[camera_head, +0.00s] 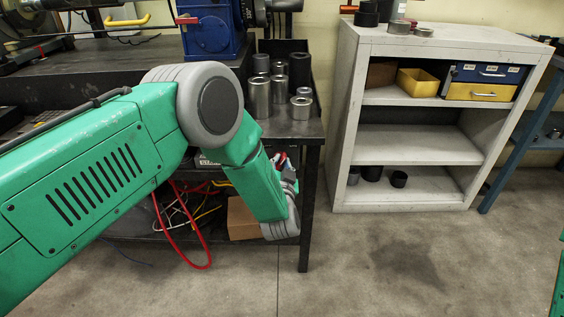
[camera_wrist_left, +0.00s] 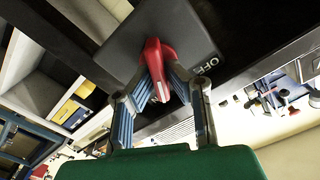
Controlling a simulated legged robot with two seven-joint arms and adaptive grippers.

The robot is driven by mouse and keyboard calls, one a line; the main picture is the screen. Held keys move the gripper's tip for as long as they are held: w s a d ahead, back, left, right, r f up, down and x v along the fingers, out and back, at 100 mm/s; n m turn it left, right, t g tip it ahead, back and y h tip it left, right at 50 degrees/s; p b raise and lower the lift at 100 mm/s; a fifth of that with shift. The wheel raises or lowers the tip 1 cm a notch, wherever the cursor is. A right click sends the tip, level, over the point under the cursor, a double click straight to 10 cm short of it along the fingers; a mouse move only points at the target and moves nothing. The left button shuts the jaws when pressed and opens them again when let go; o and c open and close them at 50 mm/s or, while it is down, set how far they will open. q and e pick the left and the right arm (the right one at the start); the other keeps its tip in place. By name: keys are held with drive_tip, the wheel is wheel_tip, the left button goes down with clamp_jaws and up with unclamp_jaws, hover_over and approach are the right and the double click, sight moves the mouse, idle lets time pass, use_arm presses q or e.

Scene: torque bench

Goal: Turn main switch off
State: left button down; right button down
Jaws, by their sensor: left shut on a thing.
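The main switch is a red handle (camera_wrist_left: 158,62) on a dark grey box (camera_wrist_left: 185,30) in the left wrist view. White letters on the box, reading OFF, show to the right of the handle. My left gripper (camera_wrist_left: 161,88) has a finger on each side of the red handle and is shut on it. In the head view my left arm reaches to the front right corner of the workbench, and the gripper is mostly hidden behind my own wrist. The switch box is largely hidden there too. My right gripper is not in view.
Several metal cylinders (camera_head: 260,97) stand on the workbench above the arm's end. Red and yellow cables (camera_head: 196,245) and a cardboard box (camera_head: 243,218) are below it. A grey shelf unit (camera_head: 342,120) stands to the right. The floor (camera_head: 400,260) in front is clear.

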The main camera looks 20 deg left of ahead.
use_arm(q)
drive_tip(key=n, duration=0.3)
drive_tip(key=shift+s+f+n, duration=0.15)
drive_tip(key=shift+f+n, duration=0.1)
drive_tip(key=shift+n, duration=0.15)
drive_tip(key=n, duration=0.3)
drive_tip(key=shift+a+n+p, duration=0.1)
drive_tip(key=shift+n+p, duration=0.2)
drive_tip(key=shift+p, duration=0.1)
drive_tip(key=n, duration=0.3)
drive_tip(key=shift+s+a+f+n, duration=0.1)
drive_tip(key=shift+n, duration=0.2)
drive_tip(key=shift+f+n, duration=0.15)
drive_tip(key=shift+n, duration=1.65)
drive_tip(key=shift+s, duration=0.1)
drive_tip(key=c, duration=1.6)
unclamp_jaws()
drive_tip(key=shift+r, duration=0.25)
drive_tip(key=v, duration=1.1)
drive_tip(key=shift+s, duration=0.3)
